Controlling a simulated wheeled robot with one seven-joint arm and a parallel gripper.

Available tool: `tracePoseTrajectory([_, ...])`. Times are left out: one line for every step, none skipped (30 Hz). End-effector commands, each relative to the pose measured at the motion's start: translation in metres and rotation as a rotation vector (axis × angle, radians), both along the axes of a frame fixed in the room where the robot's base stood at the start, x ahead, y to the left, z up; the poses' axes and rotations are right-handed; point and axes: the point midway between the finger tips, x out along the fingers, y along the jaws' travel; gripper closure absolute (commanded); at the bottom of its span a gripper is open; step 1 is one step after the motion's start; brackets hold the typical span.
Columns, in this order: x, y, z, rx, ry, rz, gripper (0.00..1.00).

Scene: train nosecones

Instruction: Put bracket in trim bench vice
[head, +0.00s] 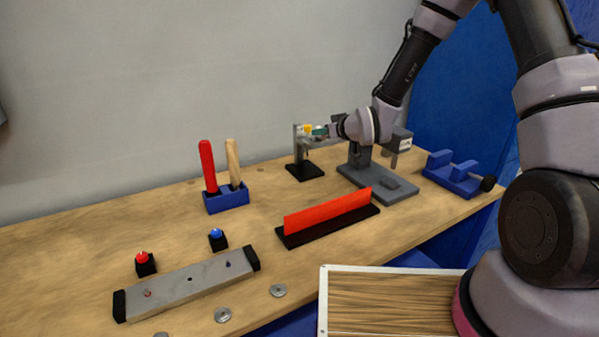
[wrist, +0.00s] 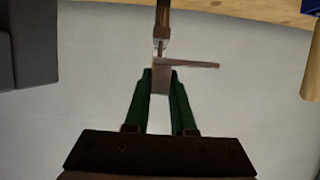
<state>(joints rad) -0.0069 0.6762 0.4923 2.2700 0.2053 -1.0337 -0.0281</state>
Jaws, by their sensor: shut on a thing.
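My gripper (head: 319,131) reaches left above the back of the bench, beside a small upright stand (head: 298,148) on a black base. Its green fingers are shut on a small brownish plate, apparently the bracket (wrist: 160,80), seen between the fingertips in the wrist view. A thin bar extends right from the plate there. The stand's post (wrist: 162,20) lines up with the plate; I cannot tell whether they touch. In the head view the bracket is too small to make out clearly. The blue vice (head: 460,177) with a black knob sits at the bench's right end, its jaws apart and empty.
A grey press (head: 380,180) stands between the stand and the vice. A red strip in a black holder (head: 328,220) lies in front. A blue tool holder (head: 226,199), two buttons and a grey bar (head: 190,288) are left. A white-rimmed tray (head: 395,268) is at the front.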

Motion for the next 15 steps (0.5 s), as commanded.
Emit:
tracePoseTrajectory([0.000, 0.000, 0.000, 0.000, 0.000, 0.000, 1.00])
tracePoseTrajectory([0.000, 0.000, 0.000, 0.000, 0.000, 0.000, 1.00])
tracePoseTrajectory([0.000, 0.000, 0.000, 0.000, 0.000, 0.000, 1.00])
tracePoseTrajectory([0.000, 0.000, -0.002, 0.000, 0.000, 0.000, 1.00])
tracePoseTrajectory([0.000, 0.000, -0.004, 0.000, 0.001, 0.000, 1.00])
tracePoseTrajectory([0.000, 0.000, -0.009, 0.000, 0.003, -0.001, 1.00])
tracePoseTrajectory([0.000, 0.000, -0.013, -0.001, 0.004, -0.001, 1.00])
tracePoseTrajectory([0.000, 0.000, -0.019, 0.000, 0.005, -0.001, 1.00])
tracePoseTrajectory([-0.001, -0.001, -0.029, -0.001, 0.007, 0.000, 1.00])
tracePoseTrajectory([-0.001, -0.001, -0.036, -0.001, 0.007, 0.000, 1.00])
tracePoseTrajectory([-0.001, -0.001, -0.044, -0.001, 0.008, 0.000, 1.00])
tracePoseTrajectory([-0.001, -0.001, -0.055, -0.001, 0.008, 0.000, 1.00])
tracePoseTrajectory([-0.001, -0.001, -0.064, -0.001, 0.008, -0.001, 1.00])
tracePoseTrajectory([-0.001, -0.001, -0.071, 0.000, 0.007, -0.002, 1.00])
tracePoseTrajectory([-0.001, 0.000, -0.081, -0.001, 0.006, -0.001, 1.00])
